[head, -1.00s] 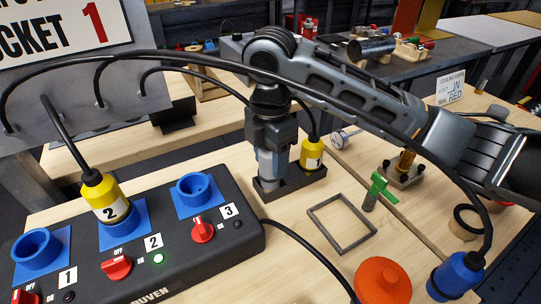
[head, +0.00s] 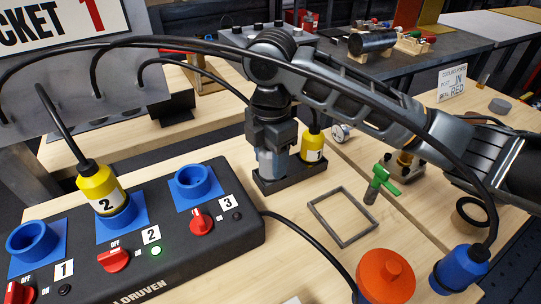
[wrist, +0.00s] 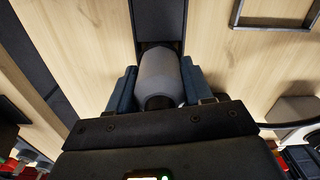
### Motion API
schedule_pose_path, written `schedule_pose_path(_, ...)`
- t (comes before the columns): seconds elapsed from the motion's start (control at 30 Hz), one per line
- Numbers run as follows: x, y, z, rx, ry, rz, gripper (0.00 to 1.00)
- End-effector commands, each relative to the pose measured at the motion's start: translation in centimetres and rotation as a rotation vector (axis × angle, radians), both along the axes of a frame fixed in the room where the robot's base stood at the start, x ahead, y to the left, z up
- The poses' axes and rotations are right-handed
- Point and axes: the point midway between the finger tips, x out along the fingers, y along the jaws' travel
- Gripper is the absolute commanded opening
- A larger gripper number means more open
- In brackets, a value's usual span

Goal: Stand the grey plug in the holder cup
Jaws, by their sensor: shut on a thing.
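The grey plug (head: 268,163) is upright between the fingers of my gripper (head: 271,156) in the head view. In the wrist view the grey plug (wrist: 160,78) lies between both blue-grey fingers (wrist: 160,90). The black holder (head: 305,178) stands on the bench directly below. The plug's lower end is at the left part of the holder, where the cup is. The cup's opening is hidden, so I cannot tell how deep the plug sits. A yellow plug marked 1 (head: 312,146) stands in the holder's right part.
The black socket box (head: 180,255) with blue sockets is at left; yellow plug 2 (head: 100,187) is in its middle socket. A square frame (head: 343,217), green-handled tool (head: 379,181), orange knob (head: 385,276) and blue plug (head: 460,268) lie right. Black cables arch overhead.

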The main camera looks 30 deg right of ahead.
Motion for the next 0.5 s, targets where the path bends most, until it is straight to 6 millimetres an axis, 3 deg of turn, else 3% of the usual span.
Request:
schedule_pose_path(0.3, 0.01, -0.01, 0.02, 0.000, 0.000, 0.000, 0.79)
schedule_pose_path(0.5, 0.00, -0.01, 0.00, 0.000, 0.000, 0.000, 0.80)
